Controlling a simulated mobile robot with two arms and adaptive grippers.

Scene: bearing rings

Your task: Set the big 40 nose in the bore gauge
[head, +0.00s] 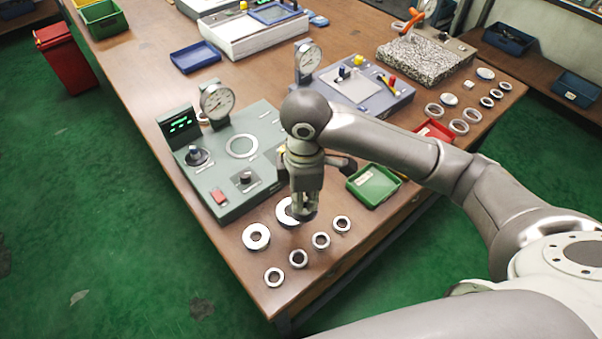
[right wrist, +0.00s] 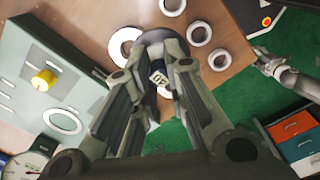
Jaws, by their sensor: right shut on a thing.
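My right gripper (head: 304,213) is shut on the big 40 nose (right wrist: 159,77), a dark round piece with a white "40" label in the right wrist view. In the head view the fingers hide most of the nose, low by the rings at the table's front. The green-grey gauge station (head: 217,176) stands up and left of the gripper, apart from the nose. It carries a round dial (head: 217,101), a pale ring on its top and black knobs. A grey gripper, apparently my left (right wrist: 268,66), shows small at the right of the right wrist view; its opening is unclear.
Several steel rings (head: 257,237) lie along the front edge, with one close beside the right gripper. A green bin (head: 373,186) lies to the right. A blue-grey station (head: 390,101) with another dial stands behind. My right forearm crosses above the table.

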